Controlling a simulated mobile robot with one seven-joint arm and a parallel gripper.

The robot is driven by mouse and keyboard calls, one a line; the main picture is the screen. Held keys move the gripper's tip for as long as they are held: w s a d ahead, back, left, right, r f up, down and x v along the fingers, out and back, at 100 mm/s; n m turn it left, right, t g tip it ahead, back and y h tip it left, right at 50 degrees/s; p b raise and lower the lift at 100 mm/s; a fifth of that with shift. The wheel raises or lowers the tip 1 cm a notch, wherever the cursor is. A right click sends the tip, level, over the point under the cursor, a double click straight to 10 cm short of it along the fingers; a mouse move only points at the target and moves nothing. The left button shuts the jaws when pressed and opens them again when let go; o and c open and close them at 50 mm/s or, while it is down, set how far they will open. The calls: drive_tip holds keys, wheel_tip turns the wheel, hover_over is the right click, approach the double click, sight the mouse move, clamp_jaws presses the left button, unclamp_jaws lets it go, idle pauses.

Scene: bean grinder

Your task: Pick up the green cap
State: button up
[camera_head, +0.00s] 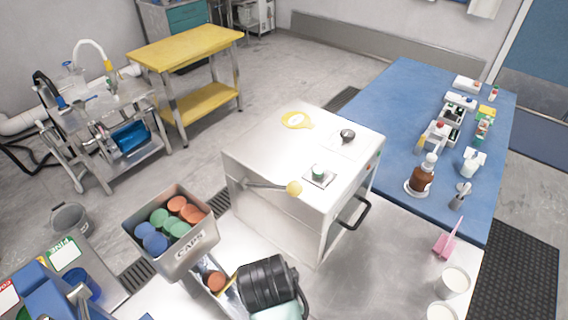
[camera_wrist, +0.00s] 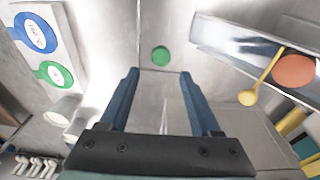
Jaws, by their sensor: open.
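A small round green cap (camera_wrist: 160,56) lies on a pale surface in the wrist view, just beyond and between my fingertips. My gripper (camera_wrist: 159,75) has its two blue fingers apart with nothing between them, and they do not touch the cap. In the head view a small green piece (camera_head: 318,171) sits on a little plate on top of the white box machine; I cannot tell whether it is the same cap. More green caps (camera_head: 179,229) lie in the grey CAPS bin (camera_head: 196,246). My black wrist part shows at the bottom of the head view; my fingertips are hidden there.
An orange cap (camera_wrist: 294,70) lies in a metal trough (camera_wrist: 230,38) at right in the wrist view, near a yellow-knobbed lever (camera_wrist: 248,97). The white machine (camera_head: 267,207) stands mid-view. A blue counter (camera_head: 395,105) at right holds bottles and boxes.

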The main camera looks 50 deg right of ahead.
drive_tip(key=f, duration=0.3)
drive_tip(key=d+f, duration=0.1)
drive_tip(key=f, duration=0.1)
drive_tip(key=shift+s+f, duration=0.1)
drive_tip(key=shift+f, duration=0.2)
drive_tip(key=shift+w+d+f, duration=0.1)
drive_tip(key=shift+d+f, duration=0.2)
drive_tip(key=shift+f, duration=0.6)
drive_tip(key=shift+w+d+f, duration=0.15)
drive_tip(key=shift+d+f, duration=0.2)
drive_tip(key=shift+f, duration=0.5)
drive_tip(key=shift+w+d+f, duration=0.1)
drive_tip(key=shift+d+f, duration=0.2)
drive_tip(key=shift+f, duration=0.6)
clamp_jaws()
